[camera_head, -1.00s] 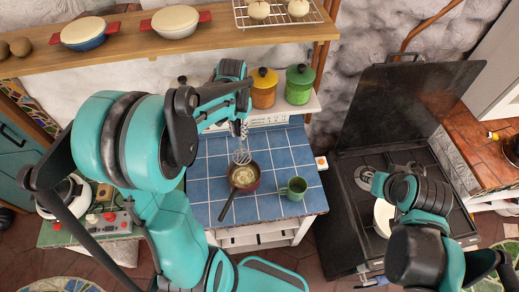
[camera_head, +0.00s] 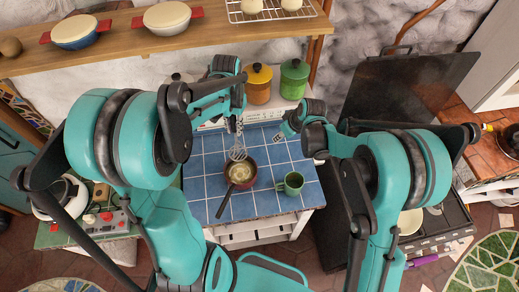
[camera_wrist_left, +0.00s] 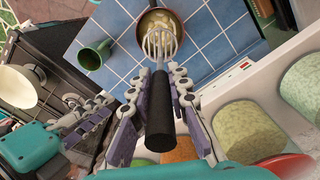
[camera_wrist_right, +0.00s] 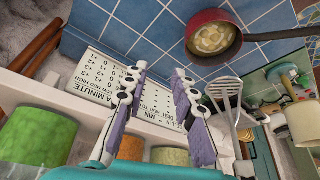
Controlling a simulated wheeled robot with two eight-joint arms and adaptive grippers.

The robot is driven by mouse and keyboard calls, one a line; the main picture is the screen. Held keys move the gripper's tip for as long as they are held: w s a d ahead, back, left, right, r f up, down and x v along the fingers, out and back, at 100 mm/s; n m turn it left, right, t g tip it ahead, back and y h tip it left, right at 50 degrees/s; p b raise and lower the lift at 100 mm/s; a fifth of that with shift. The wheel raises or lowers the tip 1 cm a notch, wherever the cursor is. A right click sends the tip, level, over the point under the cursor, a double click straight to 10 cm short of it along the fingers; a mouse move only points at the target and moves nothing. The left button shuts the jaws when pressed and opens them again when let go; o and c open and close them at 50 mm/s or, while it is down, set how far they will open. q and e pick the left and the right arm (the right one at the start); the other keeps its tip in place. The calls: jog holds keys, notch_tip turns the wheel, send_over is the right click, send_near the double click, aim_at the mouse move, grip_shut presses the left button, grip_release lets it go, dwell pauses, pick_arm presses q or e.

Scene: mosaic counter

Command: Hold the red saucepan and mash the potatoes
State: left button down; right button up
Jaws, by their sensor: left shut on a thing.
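The red saucepan (camera_head: 250,183) stands on the blue tiled counter, its dark handle pointing toward me. Pale potato pieces (camera_wrist_right: 211,40) lie in it. My left gripper (camera_head: 238,113) is shut on the black handle of a masher (camera_wrist_left: 160,125). The masher's wire head (camera_head: 238,149) hangs above the pan's far edge; whether it touches the potatoes I cannot tell. My right gripper (camera_head: 285,127) is over the counter's back right, beyond and right of the pan. In the right wrist view its fingers (camera_wrist_right: 160,82) are apart, with nothing between them.
A green mug (camera_head: 292,184) stands right of the pan. Yellow (camera_head: 258,83) and green (camera_head: 294,78) canisters stand on a ledge behind my grippers. A shelf (camera_head: 200,38) with lidded pots runs above at the back. The stove with its raised dark lid (camera_head: 410,88) is at right.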

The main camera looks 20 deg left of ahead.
jog(key=a+f+n, duration=0.1)
jog(key=a+f, duration=0.3)
jog(key=f, duration=0.3)
jog(key=s+a+f+n+g, duration=0.1)
jog(key=a+f, duration=0.3)
jog(key=f, duration=0.3)
jog(key=a+f, duration=0.4)
jog(key=f, duration=0.4)
jog(key=shift+s+a+n+y, duration=0.2)
jog(key=shift+n+y, duration=0.1)
jog(key=shift+n, duration=0.1)
grip_shut()
